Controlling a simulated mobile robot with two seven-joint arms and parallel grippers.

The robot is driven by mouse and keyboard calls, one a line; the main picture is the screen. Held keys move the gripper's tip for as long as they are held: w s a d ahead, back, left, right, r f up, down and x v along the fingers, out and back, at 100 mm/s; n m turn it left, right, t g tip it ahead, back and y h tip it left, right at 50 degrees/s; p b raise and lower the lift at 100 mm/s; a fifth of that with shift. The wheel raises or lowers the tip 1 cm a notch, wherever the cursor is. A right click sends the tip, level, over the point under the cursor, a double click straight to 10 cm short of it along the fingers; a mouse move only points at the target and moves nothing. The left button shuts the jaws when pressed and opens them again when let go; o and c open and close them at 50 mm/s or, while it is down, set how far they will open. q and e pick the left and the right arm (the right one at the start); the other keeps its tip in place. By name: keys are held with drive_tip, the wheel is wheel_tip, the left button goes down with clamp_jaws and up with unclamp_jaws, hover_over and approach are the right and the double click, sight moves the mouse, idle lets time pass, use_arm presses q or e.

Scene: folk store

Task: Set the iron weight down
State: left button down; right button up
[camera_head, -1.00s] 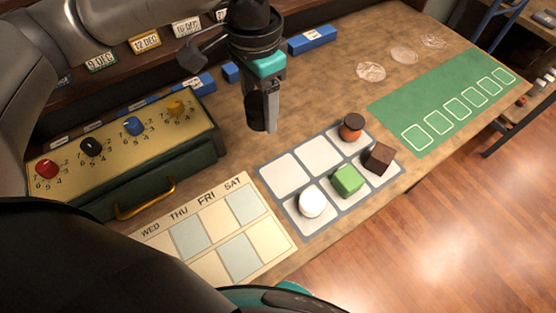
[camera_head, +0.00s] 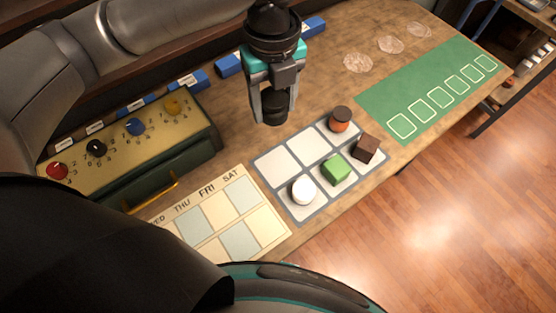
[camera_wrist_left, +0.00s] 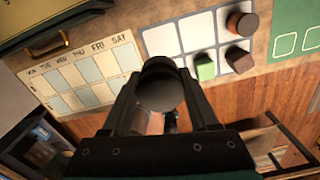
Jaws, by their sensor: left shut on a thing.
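My left gripper (camera_head: 272,108) is shut on the iron weight (camera_head: 273,115), a dark round piece held between its fingertips above the table, beyond the grid mat's far left corner. In the left wrist view the iron weight (camera_wrist_left: 160,92) sits between the two fingers. The grid mat (camera_head: 298,216) has white cells in two rows. A white round piece (camera_head: 303,191), a green cube (camera_head: 335,170) and a dark brown cube (camera_head: 366,149) stand in the near row. An orange piece with a dark top (camera_head: 340,118) stands in the far right cell. The far left and far middle cells are empty.
A weekday calendar sheet (camera_head: 222,222) lies left of the mat. A box with coloured knobs (camera_head: 125,145) stands behind it. A green mat with outlined cells (camera_head: 400,90) and pale round discs (camera_head: 390,44) lie to the right. Blue blocks (camera_head: 228,65) line the back.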

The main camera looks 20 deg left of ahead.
sight(278, 166)
use_arm(q)
drive_tip(key=m, duration=0.3)
drive_tip(key=shift+d+r+p, duration=0.3)
drive_tip(key=shift+d, duration=0.05)
drive_tip(key=shift+m, duration=0.4)
drive_tip(key=shift+f, duration=0.35)
wheel_tip(278, 166, down, 19)
drive_tip(key=b, duration=0.3)
drive_tip(key=shift+f+b, duration=0.15)
drive_tip(key=shift+b, duration=0.2)
drive_tip(key=shift+f, duration=0.2)
drive_tip(key=shift+c, duration=0.8)
unclamp_jaws()
